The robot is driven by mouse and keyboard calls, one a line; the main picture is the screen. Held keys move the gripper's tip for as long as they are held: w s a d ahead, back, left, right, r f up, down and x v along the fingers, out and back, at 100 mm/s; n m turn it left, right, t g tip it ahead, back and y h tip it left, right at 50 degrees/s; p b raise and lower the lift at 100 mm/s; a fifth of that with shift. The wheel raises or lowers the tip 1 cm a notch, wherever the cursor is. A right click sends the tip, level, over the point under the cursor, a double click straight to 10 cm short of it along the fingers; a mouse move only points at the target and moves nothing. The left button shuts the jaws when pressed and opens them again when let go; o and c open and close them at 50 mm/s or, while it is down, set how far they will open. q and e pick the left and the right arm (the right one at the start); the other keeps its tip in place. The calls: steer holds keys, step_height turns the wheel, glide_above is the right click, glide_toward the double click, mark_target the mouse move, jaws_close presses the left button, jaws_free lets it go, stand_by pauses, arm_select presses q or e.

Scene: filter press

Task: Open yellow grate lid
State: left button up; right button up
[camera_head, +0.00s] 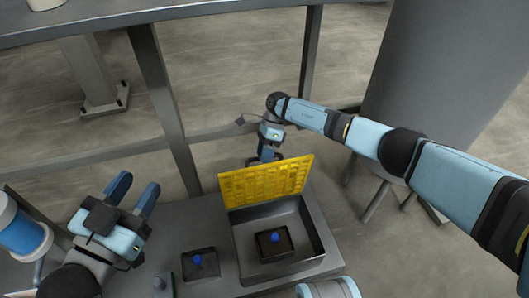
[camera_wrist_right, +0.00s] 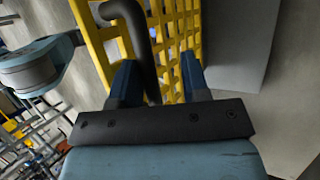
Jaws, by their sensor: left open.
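The yellow grate lid (camera_head: 266,182) stands raised, close to upright, at the far edge of a grey open box (camera_head: 318,245). My right gripper (camera_head: 266,158) is behind the lid's top edge, its tips partly hidden. In the right wrist view, my right gripper (camera_wrist_right: 158,70) has its fingers apart beside the yellow grate (camera_wrist_right: 172,30). A dark curved handle (camera_wrist_right: 138,35) on the grate runs between the fingers, near the left one, with a gap to the other. My left gripper (camera_head: 134,190) is open and empty, left of the box.
Inside the box is a dark block with a blue knob (camera_head: 275,238). A similar block with a blue knob (camera_head: 197,260) sits to its left. A blue and white cylinder (camera_head: 22,232) stands at the far left. A grey frame post (camera_head: 165,100) rises behind.

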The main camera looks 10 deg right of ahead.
arm_select(q)
steer(key=n+p, duration=0.1)
steer(key=s+n+g+p, duration=0.1)
steer(key=shift+d+f+p, duration=0.15)
steer(key=shift+d+p, duration=0.25)
arm_select(e)
steer(key=v, duration=1.2)
arm_select(q)
steer(key=shift+f, duration=0.1)
arm_select(e)
steer(key=shift+s, duration=0.1)
